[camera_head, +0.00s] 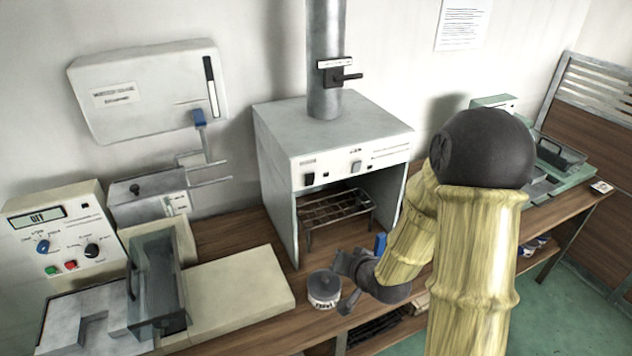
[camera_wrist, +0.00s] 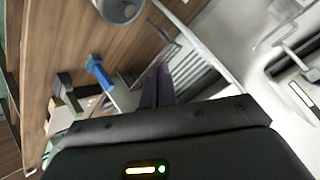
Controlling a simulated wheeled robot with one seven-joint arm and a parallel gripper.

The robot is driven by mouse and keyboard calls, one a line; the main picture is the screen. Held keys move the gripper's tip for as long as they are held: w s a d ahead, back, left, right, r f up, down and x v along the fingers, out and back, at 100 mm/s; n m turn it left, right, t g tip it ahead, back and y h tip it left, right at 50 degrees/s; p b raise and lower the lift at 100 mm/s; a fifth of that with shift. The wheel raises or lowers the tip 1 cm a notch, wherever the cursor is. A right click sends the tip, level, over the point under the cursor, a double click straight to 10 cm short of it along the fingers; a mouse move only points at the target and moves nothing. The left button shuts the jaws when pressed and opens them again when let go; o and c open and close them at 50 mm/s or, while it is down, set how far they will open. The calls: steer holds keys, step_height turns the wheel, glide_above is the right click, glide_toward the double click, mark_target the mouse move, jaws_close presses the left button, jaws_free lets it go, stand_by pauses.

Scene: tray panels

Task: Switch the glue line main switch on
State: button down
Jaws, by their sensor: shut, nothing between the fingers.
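A white wall box (camera_head: 140,98) with a small unreadable label hangs at the upper left in the head view. A dark vertical slot (camera_head: 210,86) runs down its right side, and a blue handle (camera_head: 199,118) sits at its lower edge. A control unit (camera_head: 52,238) at the far left has a display reading OFF, a blue knob (camera_head: 43,246), a black knob, and red and green buttons. I cannot tell which carries the glue line main switch. My gripper (camera_head: 347,287) is shut and empty, low over the bench beside a labelled jar (camera_head: 323,292), well right of both.
A grey hood cabinet (camera_head: 335,135) with a duct and a wire rack inside stands mid-bench. A clear guard (camera_head: 158,280) and a pale slab (camera_head: 238,297) lie at the left. A blue-topped piece (camera_wrist: 97,72) shows near my gripper in the wrist view.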

mark_target(312, 176)
step_height(312, 176, up, 9)
steer(key=w+m+t+y+p, duration=0.2)
steer(key=m+t+y, duration=0.1)
steer(key=m+t, duration=0.6)
steer(key=shift+a+m+p, duration=0.3)
steer(key=shift+m+p, duration=0.1)
steer(key=shift+m, duration=0.4)
steer(key=shift+w, duration=0.15)
steer(key=p+x, duration=0.1)
steer(key=x, duration=0.3)
steer(key=p+x, duration=0.2)
steer(key=x, duration=0.2)
steer(key=p+x, duration=0.1)
steer(key=x, duration=0.4)
steer(key=shift+a+r+p, duration=0.1)
steer(key=shift+r+p, duration=0.3)
steer(key=shift+w+a, duration=0.1)
steer(key=shift+w, duration=0.25)
steer(key=shift+w, duration=0.1)
